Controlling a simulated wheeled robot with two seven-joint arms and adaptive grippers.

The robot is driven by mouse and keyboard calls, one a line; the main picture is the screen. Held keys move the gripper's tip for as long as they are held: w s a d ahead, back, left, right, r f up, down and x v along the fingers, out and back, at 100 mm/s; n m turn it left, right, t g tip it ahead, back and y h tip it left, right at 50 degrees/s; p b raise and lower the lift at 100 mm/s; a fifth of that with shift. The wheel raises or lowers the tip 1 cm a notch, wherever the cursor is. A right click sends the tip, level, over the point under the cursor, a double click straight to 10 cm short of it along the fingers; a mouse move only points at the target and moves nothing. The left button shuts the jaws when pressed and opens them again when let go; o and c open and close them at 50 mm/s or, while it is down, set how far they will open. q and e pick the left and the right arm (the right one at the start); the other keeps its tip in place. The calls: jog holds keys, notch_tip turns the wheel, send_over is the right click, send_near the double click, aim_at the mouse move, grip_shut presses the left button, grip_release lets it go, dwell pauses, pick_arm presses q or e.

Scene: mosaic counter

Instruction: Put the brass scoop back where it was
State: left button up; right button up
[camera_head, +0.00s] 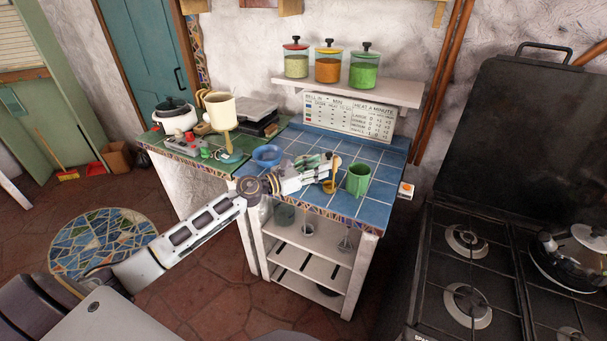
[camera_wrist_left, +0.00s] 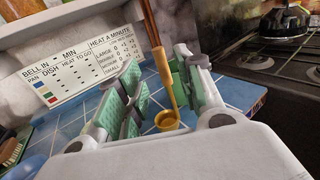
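The brass scoop (camera_wrist_left: 168,120) shows in the left wrist view with its bowl low and its handle rising steeply between my left gripper's fingers. In the head view the scoop (camera_head: 329,187) is at the front of the blue-tiled counter (camera_head: 382,192), partly hidden by the fingers. My left gripper (camera_head: 326,166) reaches over the counter from the left. In the wrist view its green-padded fingers (camera_wrist_left: 158,92) stand apart, with a clear gap between the left finger and the handle. The handle is closer to the right finger; I cannot tell whether they touch. My right gripper is not in view.
A green cup (camera_head: 358,180) stands just right of the scoop. A blue bowl (camera_head: 267,155) is to the left. A shelf (camera_head: 350,91) with three jars and a chart board (camera_head: 350,117) are behind. The stove (camera_head: 466,270) is at the right.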

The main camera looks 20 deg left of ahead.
pick_arm(q)
jog(key=shift+b+v, duration=0.6)
jog(key=shift+v, duration=1.75)
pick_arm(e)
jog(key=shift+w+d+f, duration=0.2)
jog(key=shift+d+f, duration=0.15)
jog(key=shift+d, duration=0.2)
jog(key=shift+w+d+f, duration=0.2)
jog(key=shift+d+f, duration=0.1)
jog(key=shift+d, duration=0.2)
